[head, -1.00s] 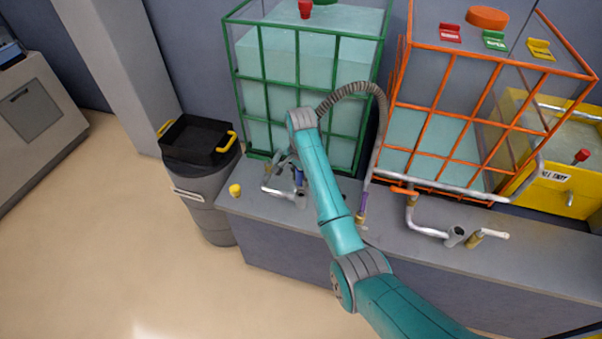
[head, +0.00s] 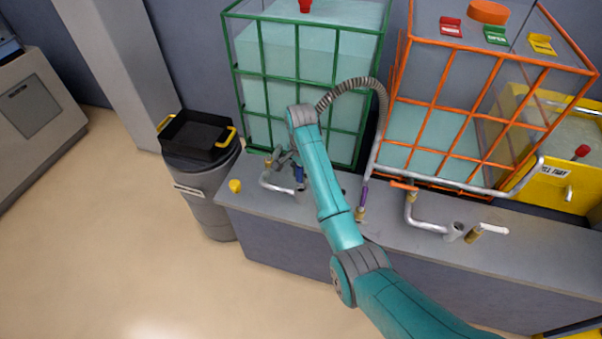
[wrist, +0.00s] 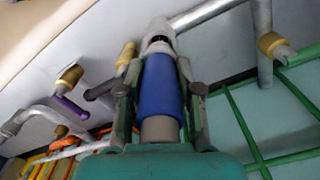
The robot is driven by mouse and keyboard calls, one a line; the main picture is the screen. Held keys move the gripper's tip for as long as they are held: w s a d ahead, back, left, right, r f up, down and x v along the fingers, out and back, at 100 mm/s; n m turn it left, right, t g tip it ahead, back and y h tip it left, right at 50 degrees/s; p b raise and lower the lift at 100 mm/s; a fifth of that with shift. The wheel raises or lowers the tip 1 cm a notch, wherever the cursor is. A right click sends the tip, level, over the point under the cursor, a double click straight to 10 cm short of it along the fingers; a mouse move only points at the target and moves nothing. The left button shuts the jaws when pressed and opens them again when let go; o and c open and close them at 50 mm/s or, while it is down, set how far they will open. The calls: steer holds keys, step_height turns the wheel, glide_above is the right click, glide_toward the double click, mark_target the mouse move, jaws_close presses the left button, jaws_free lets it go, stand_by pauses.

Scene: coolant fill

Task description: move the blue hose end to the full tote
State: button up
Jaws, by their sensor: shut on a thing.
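The blue hose end (head: 299,173) is between the fingers of my gripper (head: 284,158), in front of the green-caged tote (head: 295,80), whose liquid stands high. In the wrist view the blue sleeve (wrist: 161,88) is clasped by my gripper (wrist: 160,92), a finger on each side. Its tip points at a pale pipe fitting (wrist: 160,30); I cannot tell whether it is seated. In the head view this is the grey outlet pipe (head: 272,184) of the green tote. The orange-caged tote (head: 430,130) has a lower liquid level.
A purple hose end (head: 364,194) stands on the counter (head: 420,262) right of my arm. The orange tote's outlet pipe (head: 428,225) lies farther right. A yellow cap (head: 235,186) sits at the counter's left edge. A grey bin (head: 205,190) with a black tray stands left.

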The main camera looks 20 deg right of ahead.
mark_target(301, 180)
steer(key=shift+f, duration=1.75)
stand_by(0.7)
steer(key=shift+r, duration=0.2)
steer(key=shift+r, duration=1.25)
steer(key=shift+f, duration=1.4)
stand_by(0.8)
steer(key=o, duration=1)
step_height(301, 180, up, 7)
steer(key=shift+r, duration=0.2)
steer(key=shift+c, duration=0.3)
